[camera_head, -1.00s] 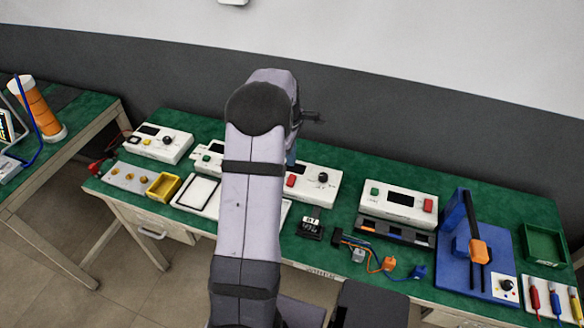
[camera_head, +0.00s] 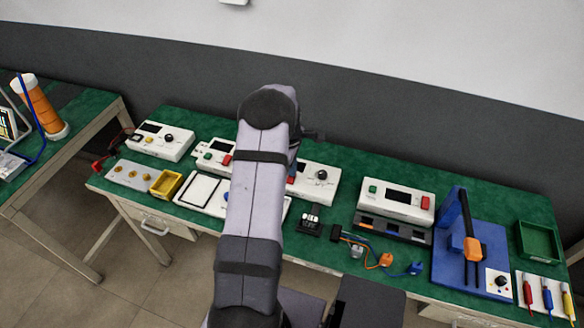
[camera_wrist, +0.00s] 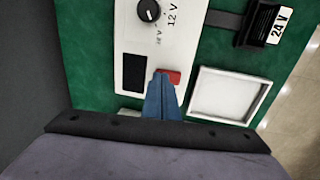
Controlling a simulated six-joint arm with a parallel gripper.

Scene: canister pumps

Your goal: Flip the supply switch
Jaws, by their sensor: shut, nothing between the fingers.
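The supply is a white box (camera_head: 318,185) in the middle of the bench, partly hidden behind my arm. The wrist view shows its panel (camera_wrist: 190,45) with a dark knob (camera_wrist: 149,11), "12 V" markings, a dark display (camera_wrist: 134,72) and a red switch (camera_wrist: 172,76). My gripper (camera_wrist: 160,82) is shut and empty, its blue fingers pointing at the panel. The fingertips overlap the switch's left edge in the wrist view; I cannot tell whether they touch it. In the head view the fingers are mostly hidden by my arm.
A white-framed tray (camera_wrist: 194,93) lies right of the fingers in the wrist view. A black block labelled 24 V (camera_wrist: 258,22) is beyond it. Other white boxes stand left (camera_head: 160,141) and right (camera_head: 398,200), with a blue stand (camera_head: 450,265) farther right.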

